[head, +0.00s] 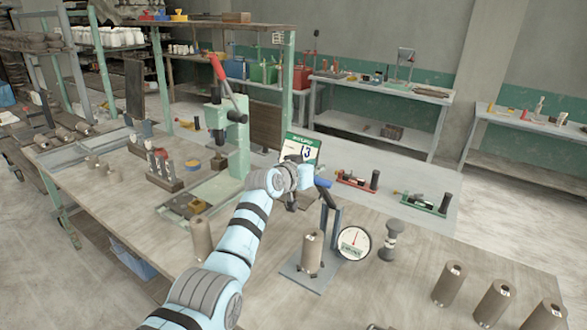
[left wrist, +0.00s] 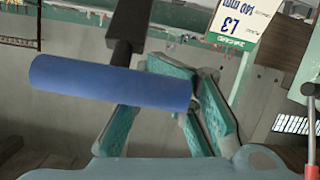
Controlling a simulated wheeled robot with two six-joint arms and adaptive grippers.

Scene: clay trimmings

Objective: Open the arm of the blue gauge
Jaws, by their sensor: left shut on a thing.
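The blue gauge stands on the workbench, with a dark blue upright (head: 335,222), a round white dial (head: 354,243) and a grey base plate (head: 298,283). A clay cylinder (head: 312,250) stands upright on that plate. The gauge's arm ends in a blue handle (head: 322,182), which shows large in the left wrist view (left wrist: 105,82) on a dark stem. My left gripper (head: 306,184) is at this handle, shut on it near one end; its teal-padded fingers (left wrist: 188,105) show there. Part of the grip is hidden behind the handle. My right gripper is not in view.
A green press with a red lever (head: 228,80) stands left of my arm. A grey stamp-like tool (head: 389,240) stands right of the dial. Several clay cylinders (head: 449,284) line the front right. Two small red and green devices lie behind.

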